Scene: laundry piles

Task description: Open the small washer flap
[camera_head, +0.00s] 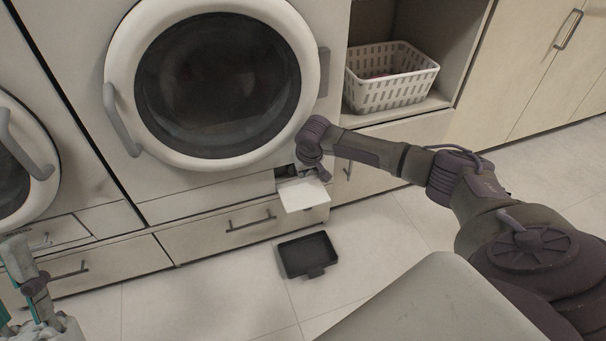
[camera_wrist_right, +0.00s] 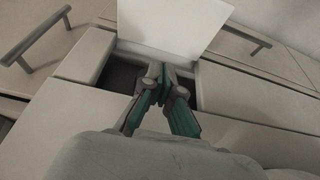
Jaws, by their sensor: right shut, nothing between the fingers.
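The small washer flap (camera_head: 304,195) is a pale panel below the round washer door at its lower right. It stands swung outward, with a dark opening (camera_head: 287,171) behind it. My right gripper (camera_head: 308,172) is at this opening, just above the flap. In the right wrist view the gripper (camera_wrist_right: 161,70) is shut and empty, its tips by the inner edge of the flap (camera_wrist_right: 170,25); I cannot tell whether they touch it. Part of my left gripper (camera_head: 30,290) shows at the lower left, apart from the flap; its jaws are unclear.
The washer's round door (camera_head: 215,80) is closed. A black tray (camera_head: 307,255) lies on the floor in front. Drawers with bar handles (camera_head: 250,222) run below the washer. A white basket (camera_head: 390,80) stands in a shelf at right. The floor around the tray is clear.

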